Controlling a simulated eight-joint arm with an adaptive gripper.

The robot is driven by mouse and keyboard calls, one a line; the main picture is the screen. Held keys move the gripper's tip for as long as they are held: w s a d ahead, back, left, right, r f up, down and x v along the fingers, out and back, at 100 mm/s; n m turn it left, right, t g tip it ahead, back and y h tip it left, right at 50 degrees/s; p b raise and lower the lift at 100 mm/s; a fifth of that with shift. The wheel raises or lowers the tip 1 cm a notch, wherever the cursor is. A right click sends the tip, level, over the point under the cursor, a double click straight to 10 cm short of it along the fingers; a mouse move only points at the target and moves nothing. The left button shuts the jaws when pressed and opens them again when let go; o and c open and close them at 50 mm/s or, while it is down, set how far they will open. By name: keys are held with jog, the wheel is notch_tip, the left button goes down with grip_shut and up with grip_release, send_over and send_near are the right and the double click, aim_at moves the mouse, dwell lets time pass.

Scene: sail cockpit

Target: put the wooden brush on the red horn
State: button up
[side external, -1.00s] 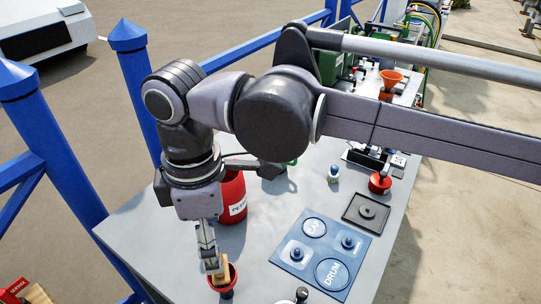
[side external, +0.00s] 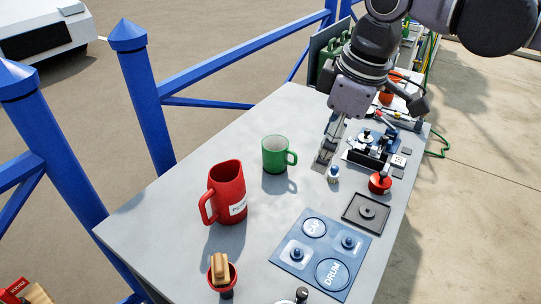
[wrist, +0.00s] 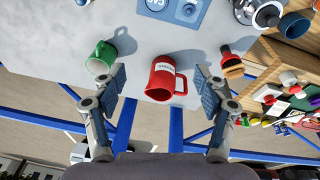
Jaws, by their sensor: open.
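The wooden brush (side external: 220,269) rests on the red horn (side external: 226,291) at the near-left part of the table, sitting in or across its mouth. In the wrist view the brush (wrist: 232,70) and the red horn (wrist: 228,57) show at the right, touching each other. My gripper (side external: 322,160) is well away from them, toward the far side of the table near the green mug. In the wrist view my gripper (wrist: 160,85) has its fingers wide apart with nothing held between them.
A red jug (side external: 228,190) and a green mug (side external: 274,154) stand mid-table. A small white bottle (side external: 333,174) is close to my gripper. A blue tray (side external: 320,254), a dark square tray (side external: 366,212) and a red round piece (side external: 380,183) lie along the right. Blue railings border the left.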

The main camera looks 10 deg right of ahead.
jog(key=s+d+f+m+t, duration=0.1)
jog(key=d+m, duration=0.2)
jog(key=d, duration=0.5)
jog(key=s+d+f+m+t, duration=0.1)
jog(key=d+f+m, duration=0.1)
jog(key=d, duration=0.6)
jog(key=s+d+f+m+t, duration=0.1)
jog(key=s+d+f+m, duration=0.2)
jog(key=d, duration=0.4)
jog(key=s+d+f+m+t+h, duration=0.1)
jog(key=s+d+f+m+t, duration=0.1)
jog(key=s+d+f, duration=0.3)
jog(key=shift+s+d+f+m+h, duration=0.15)
jog(key=shift+d+f+m+h, duration=0.2)
jog(key=shift+d+m, duration=0.5)
